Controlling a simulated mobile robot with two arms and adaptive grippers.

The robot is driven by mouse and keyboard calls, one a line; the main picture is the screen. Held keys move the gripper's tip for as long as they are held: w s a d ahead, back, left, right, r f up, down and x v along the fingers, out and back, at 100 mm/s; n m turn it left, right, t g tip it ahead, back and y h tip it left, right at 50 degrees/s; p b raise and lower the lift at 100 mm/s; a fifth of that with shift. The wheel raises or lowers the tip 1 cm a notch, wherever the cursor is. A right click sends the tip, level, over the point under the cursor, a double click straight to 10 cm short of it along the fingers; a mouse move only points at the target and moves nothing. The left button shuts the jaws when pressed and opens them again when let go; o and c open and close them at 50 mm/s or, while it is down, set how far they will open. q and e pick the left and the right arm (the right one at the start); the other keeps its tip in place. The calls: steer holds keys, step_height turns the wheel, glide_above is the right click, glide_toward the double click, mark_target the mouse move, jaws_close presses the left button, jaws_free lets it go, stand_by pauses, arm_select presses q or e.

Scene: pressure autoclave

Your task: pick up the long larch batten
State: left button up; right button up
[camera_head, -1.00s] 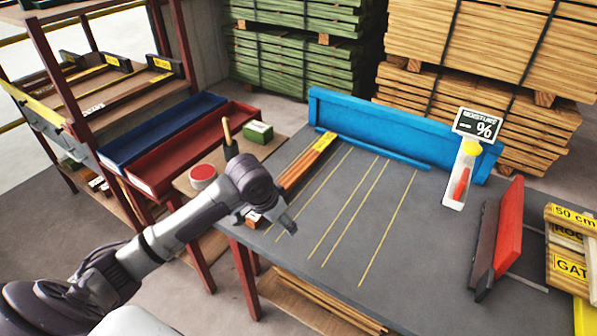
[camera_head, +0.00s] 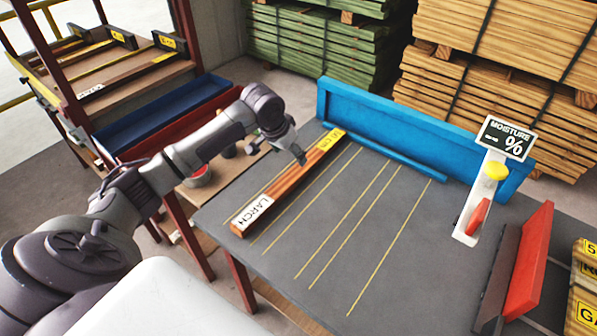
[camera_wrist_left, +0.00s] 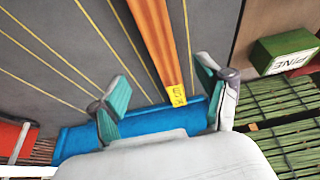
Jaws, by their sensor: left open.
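The larch batten (camera_head: 288,184) lies on the grey bench top near its left edge. It is orange-brown, with a white LARCH label at its near end and a yellow label at its far end. My left gripper (camera_head: 299,157) is beside its far half in the head view; I cannot tell the exact height. In the left wrist view the batten (camera_wrist_left: 154,40) runs down between the two open, teal-padded fingers of my left gripper (camera_wrist_left: 163,88), with its yellow-labelled end between them. No contact shows. My right gripper is not in view.
A blue fence (camera_head: 420,137) closes the bench's back. A moisture meter (camera_head: 487,185) and a red-faced stop (camera_head: 528,262) stand at the right. The bench (camera_head: 400,250) with yellow lines is clear between.

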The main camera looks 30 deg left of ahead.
mark_target(296, 171)
arm_select(q)
steer(key=x, duration=0.4)
steer(key=shift+s, duration=0.1)
steer(key=shift+f, duration=0.2)
steer(key=x, duration=0.4)
steer(key=shift+s+a+f+p, duration=0.15)
steer(key=shift+a+p, duration=0.05)
steer(key=shift+p, duration=0.2)
steer(key=shift+f, duration=0.45)
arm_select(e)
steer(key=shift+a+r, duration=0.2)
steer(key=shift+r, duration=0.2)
arm_select(q)
steer(key=shift+c, duration=1.3)
jaws_close()
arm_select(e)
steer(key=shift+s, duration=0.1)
